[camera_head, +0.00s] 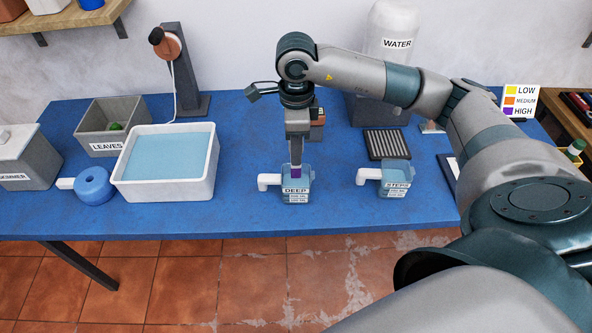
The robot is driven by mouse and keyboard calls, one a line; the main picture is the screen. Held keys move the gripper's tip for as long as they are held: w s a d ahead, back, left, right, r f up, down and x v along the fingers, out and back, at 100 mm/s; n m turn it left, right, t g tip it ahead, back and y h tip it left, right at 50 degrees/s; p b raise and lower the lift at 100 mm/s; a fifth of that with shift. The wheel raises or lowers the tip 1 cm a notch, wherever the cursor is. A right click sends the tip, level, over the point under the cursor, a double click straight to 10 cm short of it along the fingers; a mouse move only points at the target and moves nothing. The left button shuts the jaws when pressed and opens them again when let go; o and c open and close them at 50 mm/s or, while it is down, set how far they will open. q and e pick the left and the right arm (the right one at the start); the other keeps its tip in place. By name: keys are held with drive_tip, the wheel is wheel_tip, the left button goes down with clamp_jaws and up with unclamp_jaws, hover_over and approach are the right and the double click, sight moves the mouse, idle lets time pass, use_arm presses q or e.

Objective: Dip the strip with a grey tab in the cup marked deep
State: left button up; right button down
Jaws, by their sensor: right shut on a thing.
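The cup marked DEEP (295,196) stands near the table's front edge, with its white handle to the left. My right gripper (296,160) is straight above it, pointing down and shut on a strip (296,172). The strip hangs upright at the cup's mouth and its visible part is purple. Its lower end is hidden by the cup wall, and I cannot make out the tab's colour between the fingers. A second cup marked STEPS (396,180) stands to the right. My left gripper is out of view.
A white tub of blue water (165,185), a blue ring (95,186) and a LEAVES bin (112,122) are on the left. A dark slotted rack (387,144) and the WATER tank (392,50) are behind. A LOW, MEDIUM, HIGH colour card (521,101) stands at right.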

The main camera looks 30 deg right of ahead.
drive_tip(key=shift+r+p, duration=0.85)
drive_tip(key=shift+r, duration=1.5)
drive_tip(key=shift+r+p, duration=0.7)
drive_tip(key=shift+r, duration=1.3)
